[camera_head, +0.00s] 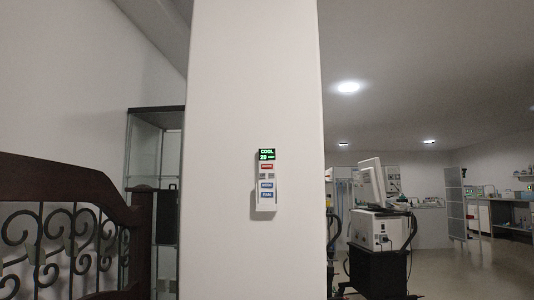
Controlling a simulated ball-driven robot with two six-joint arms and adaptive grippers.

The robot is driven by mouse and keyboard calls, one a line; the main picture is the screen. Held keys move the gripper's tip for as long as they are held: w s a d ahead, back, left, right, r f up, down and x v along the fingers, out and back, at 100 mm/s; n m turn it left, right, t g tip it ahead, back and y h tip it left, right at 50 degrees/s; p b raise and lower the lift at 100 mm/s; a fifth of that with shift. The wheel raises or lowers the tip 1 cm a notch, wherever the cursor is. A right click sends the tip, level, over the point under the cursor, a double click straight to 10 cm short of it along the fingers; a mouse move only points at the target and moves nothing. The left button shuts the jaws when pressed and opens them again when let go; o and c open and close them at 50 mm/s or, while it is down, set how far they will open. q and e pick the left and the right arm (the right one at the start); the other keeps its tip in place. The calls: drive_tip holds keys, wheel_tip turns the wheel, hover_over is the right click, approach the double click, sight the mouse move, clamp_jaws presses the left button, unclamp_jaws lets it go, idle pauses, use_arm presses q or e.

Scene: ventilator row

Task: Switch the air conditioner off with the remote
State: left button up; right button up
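The remote (266,200) is a slim white unit upright against the white pillar, right of the pillar's middle. Its small dark display (267,155) shows green text that reads COOL with 20 below it. Under the display are a red button (267,166), small grey buttons and two blue buttons (267,185). The lettering on the buttons is too small to read. No air conditioner is recognisable in this view. Neither of my grippers is in view.
The white pillar (225,110) fills the middle. A dark wooden frame with iron scrolls (62,235) and a glass cabinet (152,150) stand left. A medical machine with a monitor (375,222) stands right. Open floor (465,275) lies at the far right.

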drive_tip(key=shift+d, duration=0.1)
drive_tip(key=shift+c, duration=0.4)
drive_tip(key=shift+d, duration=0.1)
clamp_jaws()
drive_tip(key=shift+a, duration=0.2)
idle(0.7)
